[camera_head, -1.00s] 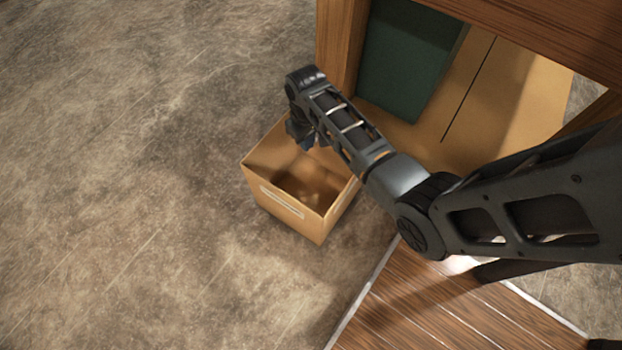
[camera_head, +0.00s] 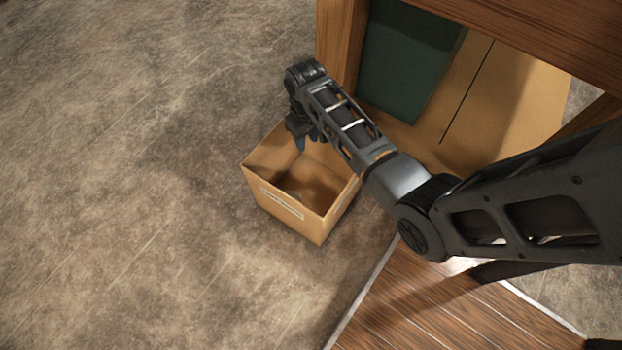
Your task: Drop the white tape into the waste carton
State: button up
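The waste carton (camera_head: 285,205) is an open-topped brown cardboard box with a pale label on its front side, standing on the floor. My gripper (camera_head: 309,143) points down over the carton's far part, above its opening. Its two dark fingers look apart, and I see nothing between them. I cannot make out the white tape for certain. A faint pale patch shows on the shaded floor of the carton, too small and dim to identify.
A wooden table or desk frame (camera_head: 342,45) stands behind the carton, with a dark green panel (camera_head: 405,65) and a tan board (camera_head: 515,95) under it. A brown plank platform (camera_head: 420,310) lies at the lower right. The mottled floor (camera_head: 120,180) at left is clear.

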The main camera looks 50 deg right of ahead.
notch_tip(320, 180, up, 6)
jog(key=shift+f+p, duration=0.25)
jog(key=shift+p, duration=0.4)
